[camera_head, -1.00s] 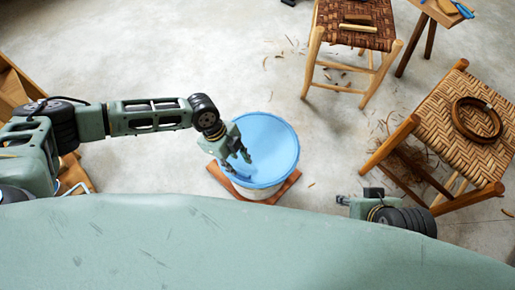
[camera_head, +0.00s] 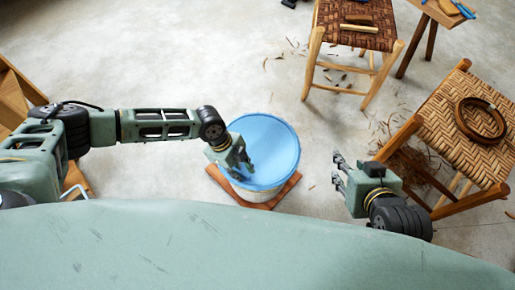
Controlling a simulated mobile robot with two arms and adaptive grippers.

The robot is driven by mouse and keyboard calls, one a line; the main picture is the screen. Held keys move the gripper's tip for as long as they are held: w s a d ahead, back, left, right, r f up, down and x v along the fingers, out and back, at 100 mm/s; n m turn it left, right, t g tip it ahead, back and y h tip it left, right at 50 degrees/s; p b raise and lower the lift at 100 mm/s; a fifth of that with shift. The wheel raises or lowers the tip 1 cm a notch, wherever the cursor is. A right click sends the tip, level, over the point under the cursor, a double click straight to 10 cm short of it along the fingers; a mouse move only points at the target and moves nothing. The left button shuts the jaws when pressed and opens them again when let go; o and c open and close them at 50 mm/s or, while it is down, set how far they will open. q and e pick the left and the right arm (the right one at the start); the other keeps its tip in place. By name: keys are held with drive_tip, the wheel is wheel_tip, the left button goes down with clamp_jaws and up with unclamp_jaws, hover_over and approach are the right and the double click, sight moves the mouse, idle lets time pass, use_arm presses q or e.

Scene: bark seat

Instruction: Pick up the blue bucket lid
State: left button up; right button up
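The blue bucket lid (camera_head: 272,144) sits on a pale bucket (camera_head: 259,196), which stands on a brown wooden board (camera_head: 286,190) on the floor. My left gripper (camera_head: 244,168) reaches over the lid's left part, with its fingers pointing down and right. I cannot tell whether its fingers touch the lid or how far apart they are. My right gripper (camera_head: 337,171) is to the right of the bucket, apart from it. Its fingers are spread and nothing is between them.
A stool with a dark woven seat (camera_head: 356,20) stands at the back. A stool with a tan woven seat (camera_head: 465,130) and a brown coil (camera_head: 480,120) stands at the right, close to my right arm. Bark scraps litter the floor. Clear floor lies left of the bucket.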

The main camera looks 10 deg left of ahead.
use_arm(q)
clamp_jaws()
drive_tip(key=shift+r, duration=0.15)
idle(0.4)
